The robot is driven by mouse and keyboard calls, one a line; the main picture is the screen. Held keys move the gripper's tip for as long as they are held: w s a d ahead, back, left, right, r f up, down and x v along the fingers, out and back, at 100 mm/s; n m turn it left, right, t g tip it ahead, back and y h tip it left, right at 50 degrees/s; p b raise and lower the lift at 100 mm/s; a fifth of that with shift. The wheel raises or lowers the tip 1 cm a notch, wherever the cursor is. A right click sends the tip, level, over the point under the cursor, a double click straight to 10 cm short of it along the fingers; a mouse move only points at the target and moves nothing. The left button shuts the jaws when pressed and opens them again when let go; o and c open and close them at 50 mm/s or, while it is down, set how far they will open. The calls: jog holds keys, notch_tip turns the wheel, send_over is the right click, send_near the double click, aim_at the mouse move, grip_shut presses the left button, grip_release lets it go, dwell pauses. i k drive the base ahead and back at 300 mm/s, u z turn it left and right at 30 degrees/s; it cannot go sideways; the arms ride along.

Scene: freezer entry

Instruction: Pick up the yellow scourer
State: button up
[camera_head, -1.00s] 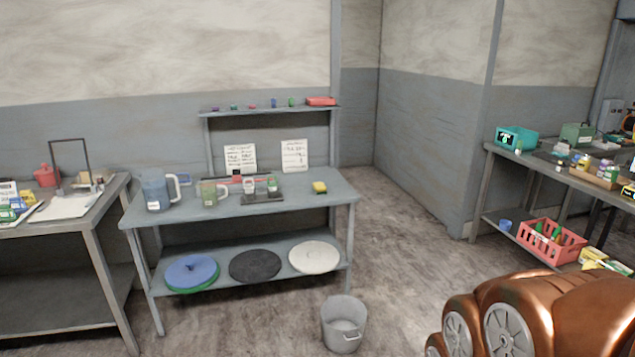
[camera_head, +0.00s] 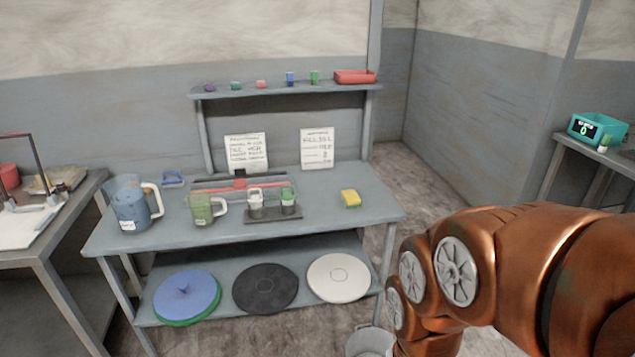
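The yellow scourer (camera_head: 350,198) is a small yellow block with a darker edge. It lies flat on the right part of the grey table top (camera_head: 330,222), apart from the things around it. My copper-coloured arm reaches in from the lower right of the head view, to the right of the table and nearer to me. My gripper is not visible in this view, so its state and its distance from the scourer do not show.
Left of the scourer stand a dark tray (camera_head: 273,216) with two small cups, a green jug (camera_head: 202,210) and a large blue jug (camera_head: 132,206). A shelf (camera_head: 290,90) with small items rises behind. A grey bucket (camera_head: 369,342) stands on the floor, partly behind my arm.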

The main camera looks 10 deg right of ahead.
aim_at(351, 198)
jog(key=u, duration=0.3)
jog(key=i, duration=1.5)
jog(key=u, duration=0.25)
